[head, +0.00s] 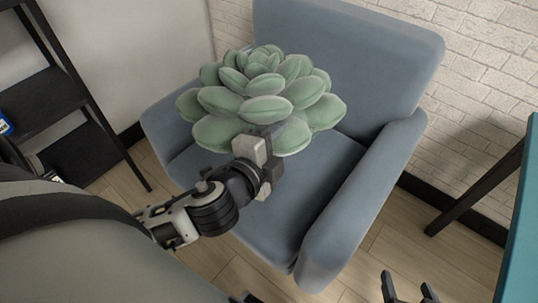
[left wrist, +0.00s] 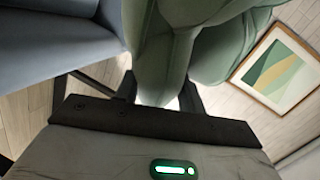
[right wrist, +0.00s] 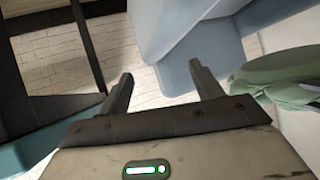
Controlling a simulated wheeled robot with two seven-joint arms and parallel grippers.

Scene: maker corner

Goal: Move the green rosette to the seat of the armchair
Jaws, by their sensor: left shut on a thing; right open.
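The green rosette (head: 265,95), a large succulent-shaped cushion, is above the seat of the blue armchair (head: 290,215). My left gripper (head: 270,148) is shut on a front lower petal of the rosette. In the left wrist view, the green petals (left wrist: 165,50) fill the space between the fingers. I cannot tell whether the rosette touches the seat or backrest. My right gripper (head: 408,290) is open and empty at the bottom of the head view, right of the chair. In the right wrist view, the armchair (right wrist: 195,40) and part of the rosette (right wrist: 275,75) show beyond its fingers (right wrist: 162,90).
A black shelf (head: 75,150) stands at the left. A teal-topped table (head: 520,230) with dark legs stands at the right. A white brick wall (head: 490,90) is behind the chair. Some wooden floor (head: 400,250) is clear between chair and table.

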